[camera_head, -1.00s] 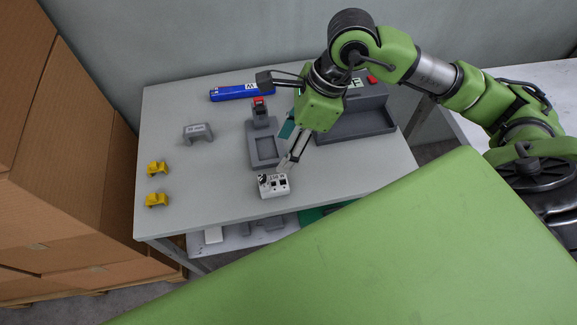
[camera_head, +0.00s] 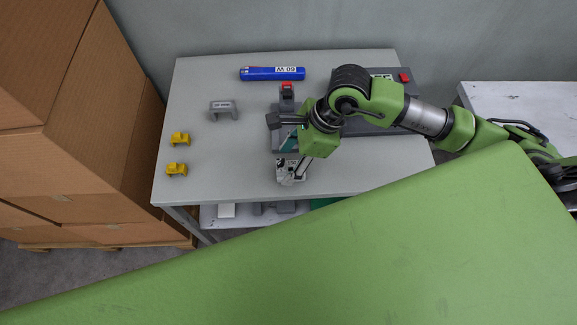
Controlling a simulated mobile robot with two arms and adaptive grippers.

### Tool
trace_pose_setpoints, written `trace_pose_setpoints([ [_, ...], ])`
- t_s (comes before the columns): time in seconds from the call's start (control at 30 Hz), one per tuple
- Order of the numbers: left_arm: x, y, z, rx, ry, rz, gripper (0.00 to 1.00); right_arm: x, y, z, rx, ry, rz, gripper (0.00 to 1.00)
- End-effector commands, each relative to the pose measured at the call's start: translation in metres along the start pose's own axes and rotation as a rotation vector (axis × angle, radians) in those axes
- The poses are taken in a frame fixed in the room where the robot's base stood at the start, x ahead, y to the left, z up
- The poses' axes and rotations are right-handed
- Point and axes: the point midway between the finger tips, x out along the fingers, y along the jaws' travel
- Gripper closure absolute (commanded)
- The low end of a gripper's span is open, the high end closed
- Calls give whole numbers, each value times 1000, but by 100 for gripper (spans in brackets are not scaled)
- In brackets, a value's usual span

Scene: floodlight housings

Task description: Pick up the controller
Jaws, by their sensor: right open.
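A small white box with dark patches, likely the controller (camera_head: 281,164), sits near the front edge of the grey table (camera_head: 230,180). My right gripper (camera_head: 295,175) reaches down over it from the upper right. Its fingers are open and overlap the right and front part of the box, hiding some of it. I cannot tell whether the fingers touch it. My left gripper is not in view.
A blue 60 W box (camera_head: 258,73) lies at the back. A grey bracket (camera_head: 222,110) and two yellow clips (camera_head: 179,138) (camera_head: 176,169) are at left. A grey fixture with a red part (camera_head: 287,88) is behind my arm. Cardboard boxes (camera_head: 100,130) stand left of the table.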

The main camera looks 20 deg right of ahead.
Motion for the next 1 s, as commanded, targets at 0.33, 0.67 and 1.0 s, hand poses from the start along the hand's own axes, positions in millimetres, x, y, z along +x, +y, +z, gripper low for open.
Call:
trace_pose_setpoints([
  [0.33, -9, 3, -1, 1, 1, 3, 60, 30, -1, 0, 1, 1, -1, 47],
  [0.67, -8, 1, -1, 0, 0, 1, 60, 29, -1, 0, 1, 1, -1, 90],
  [1.0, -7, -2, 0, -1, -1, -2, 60, 27, -1, 1, 0, 0, -2, 90],
])
